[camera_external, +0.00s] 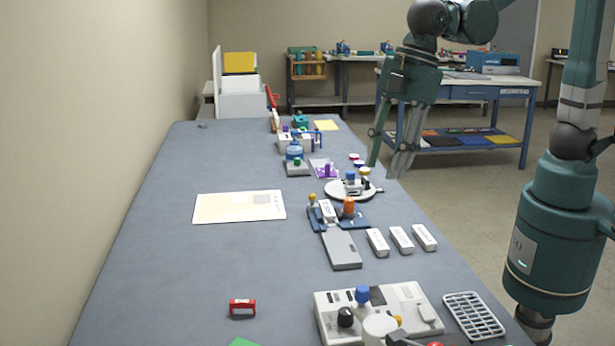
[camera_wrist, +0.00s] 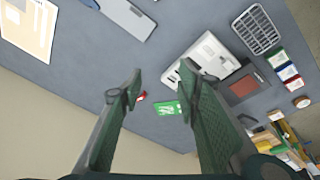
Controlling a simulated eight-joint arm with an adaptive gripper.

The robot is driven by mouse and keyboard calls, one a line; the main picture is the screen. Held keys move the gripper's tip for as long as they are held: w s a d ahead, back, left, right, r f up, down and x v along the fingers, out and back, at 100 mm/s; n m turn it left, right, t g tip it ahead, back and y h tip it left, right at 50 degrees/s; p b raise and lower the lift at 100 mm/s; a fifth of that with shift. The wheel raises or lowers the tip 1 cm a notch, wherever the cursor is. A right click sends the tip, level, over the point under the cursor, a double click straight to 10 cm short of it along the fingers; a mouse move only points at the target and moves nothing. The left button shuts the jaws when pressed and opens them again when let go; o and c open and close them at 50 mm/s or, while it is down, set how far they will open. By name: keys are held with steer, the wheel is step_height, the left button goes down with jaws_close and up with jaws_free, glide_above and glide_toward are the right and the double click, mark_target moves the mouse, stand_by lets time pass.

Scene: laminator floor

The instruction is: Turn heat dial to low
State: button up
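A white machine (camera_external: 408,298) with knobs stands at the near right of the table. A black knob (camera_external: 346,317) and a blue knob (camera_external: 362,294) rise from its left part. I cannot tell which one is the heat dial or read any setting. The white machine also shows in the wrist view (camera_wrist: 212,50), partly behind a finger, with its knobs not clear. My gripper (camera_external: 389,160) hangs high over the table's right side, well apart from the machine. In the wrist view my gripper (camera_wrist: 160,78) has its fingers wide apart with nothing held.
A grey wire rack (camera_external: 473,315) lies right of the machine. A red clip-like object (camera_external: 242,308) lies to its left. White boxes (camera_external: 401,239), a grey slab (camera_external: 341,250) and a round white stand (camera_external: 350,190) lie farther back. The table's left middle is mostly clear.

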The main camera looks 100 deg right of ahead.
steer(key=w+a+f+n+g+p, duration=0.25)
steer(key=w+a+f+p, duration=0.2)
steer(key=w+a, duration=0.5)
steer(key=n+p, duration=0.2)
steer(key=n, duration=0.1)
glide_above(346, 310)
steer(key=shift+g+h, duration=0.25)
steer(key=shift+h, duration=0.15)
steer(key=f, duration=0.7)
steer(key=shift+s+d+f, duration=0.1)
steer(key=shift+d+f, duration=0.25)
steer(key=shift+f, duration=0.05)
steer(key=shift+a+f+n, duration=0.35)
steer(key=shift+a+f, duration=0.05)
steer(key=shift+f, duration=0.05)
steer(key=shift+f, duration=0.1)
steer(key=shift+f, duration=3.8)
steer(key=c, duration=0.9)
